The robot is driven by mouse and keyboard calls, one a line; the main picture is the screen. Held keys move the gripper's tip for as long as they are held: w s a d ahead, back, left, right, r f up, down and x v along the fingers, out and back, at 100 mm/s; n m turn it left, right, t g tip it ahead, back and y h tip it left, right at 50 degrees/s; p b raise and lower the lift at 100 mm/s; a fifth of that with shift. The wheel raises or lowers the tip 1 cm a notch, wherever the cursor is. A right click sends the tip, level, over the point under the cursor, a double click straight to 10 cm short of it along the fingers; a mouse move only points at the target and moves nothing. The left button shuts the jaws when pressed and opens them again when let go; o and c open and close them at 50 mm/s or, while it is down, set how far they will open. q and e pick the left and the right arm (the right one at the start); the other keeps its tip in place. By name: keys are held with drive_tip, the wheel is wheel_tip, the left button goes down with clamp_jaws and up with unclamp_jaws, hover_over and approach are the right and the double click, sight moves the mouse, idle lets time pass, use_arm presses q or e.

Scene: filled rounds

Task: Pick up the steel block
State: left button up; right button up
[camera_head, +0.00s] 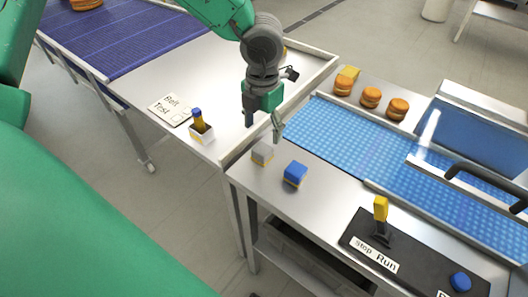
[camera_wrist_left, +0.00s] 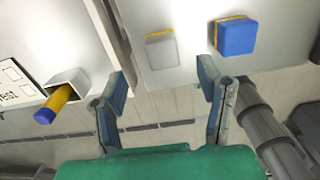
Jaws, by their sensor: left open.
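The steel block (camera_head: 262,153) is a small grey cube with a yellow edge, on the near left corner of the steel table, left of a blue block (camera_head: 295,173). My left gripper (camera_head: 263,124) is open and empty, just behind and above the steel block. In the left wrist view, the steel block (camera_wrist_left: 161,51) lies beyond the gap between the open fingertips (camera_wrist_left: 162,76), apart from both. The blue block (camera_wrist_left: 236,37) is to its right there. My right gripper is not in view.
A white holder (camera_head: 202,135) with a yellow and blue stick stands near the left table's edge, beside a paper card (camera_head: 170,108). A blue conveyor belt (camera_head: 340,135) runs behind the blocks. A control panel (camera_head: 400,255) with a yellow lever (camera_head: 380,209) lies to the right.

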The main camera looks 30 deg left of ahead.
sight(262, 148)
use_arm(q)
drive_tip(key=f, duration=0.3)
drive_tip(key=shift+w, duration=0.2)
drive_tip(key=f, duration=0.2)
drive_tip(key=s+f, duration=0.1)
drive_tip(key=f, duration=0.1)
drive_tip(key=shift+f, duration=0.1)
drive_tip(key=shift+w+f, duration=0.15)
drive_tip(key=shift+f, duration=0.25)
clamp_jaws()
